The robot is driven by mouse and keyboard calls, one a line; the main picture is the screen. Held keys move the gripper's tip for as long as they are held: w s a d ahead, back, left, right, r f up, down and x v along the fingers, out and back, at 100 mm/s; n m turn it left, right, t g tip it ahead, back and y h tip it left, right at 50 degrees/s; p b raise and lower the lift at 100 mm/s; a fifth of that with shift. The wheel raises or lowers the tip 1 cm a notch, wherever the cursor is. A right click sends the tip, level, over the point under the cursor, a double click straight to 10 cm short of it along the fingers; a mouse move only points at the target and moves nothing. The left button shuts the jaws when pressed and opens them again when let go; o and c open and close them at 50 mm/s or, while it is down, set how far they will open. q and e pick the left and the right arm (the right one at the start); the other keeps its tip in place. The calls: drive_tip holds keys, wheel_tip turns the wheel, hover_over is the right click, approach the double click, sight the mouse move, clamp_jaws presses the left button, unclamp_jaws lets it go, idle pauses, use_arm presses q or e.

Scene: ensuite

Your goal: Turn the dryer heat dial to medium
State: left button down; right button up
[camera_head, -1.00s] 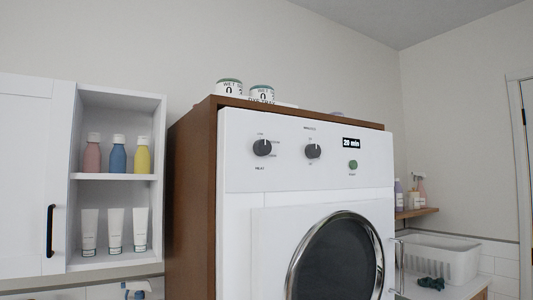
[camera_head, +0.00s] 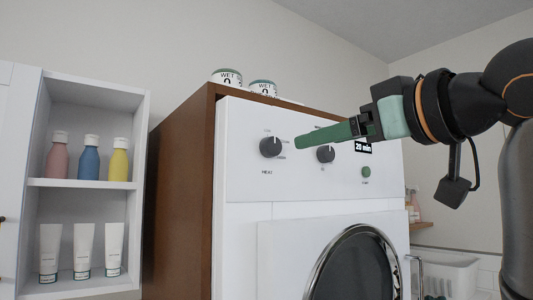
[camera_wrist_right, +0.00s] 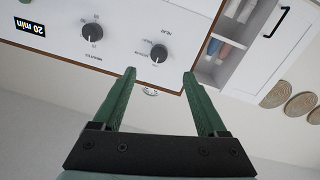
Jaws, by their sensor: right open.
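The dryer (camera_head: 240,185) is white, in a brown wooden surround. Its dark heat dial (camera_head: 271,147) sits at the left of the panel, above the HEAT label, with a light pointer mark near the top. The heat dial also shows in the right wrist view (camera_wrist_right: 158,53), where the picture is upside down. My right gripper (camera_head: 300,142) has green fingers and reaches in from the right, its tips near the heat dial. In the wrist view its fingers (camera_wrist_right: 160,72) are spread and empty, with the dial beyond the gap between them. My left gripper is not in view.
A second dial (camera_head: 326,154), a green start button (camera_head: 366,172) and a 20 min display (camera_head: 363,147) sit farther right on the panel. Two labelled cans (camera_head: 262,88) stand on top. An open shelf (camera_head: 92,184) with bottles and tubes is at the left.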

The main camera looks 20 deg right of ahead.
sight(275, 147)
drive_tip(key=p+x, duration=0.1)
drive_tip(key=x, duration=0.2)
drive_tip(key=p+x, duration=0.1)
drive_tip(key=x, duration=0.3)
drive_tip(key=p+x, duration=0.1)
drive_tip(key=x, duration=0.2)
drive_tip(key=shift+w+a+r, duration=0.15)
drive_tip(key=shift+w+r, duration=0.1)
drive_tip(key=shift+w+a, duration=0.15)
drive_tip(key=shift+w, duration=0.45)
clamp_jaws()
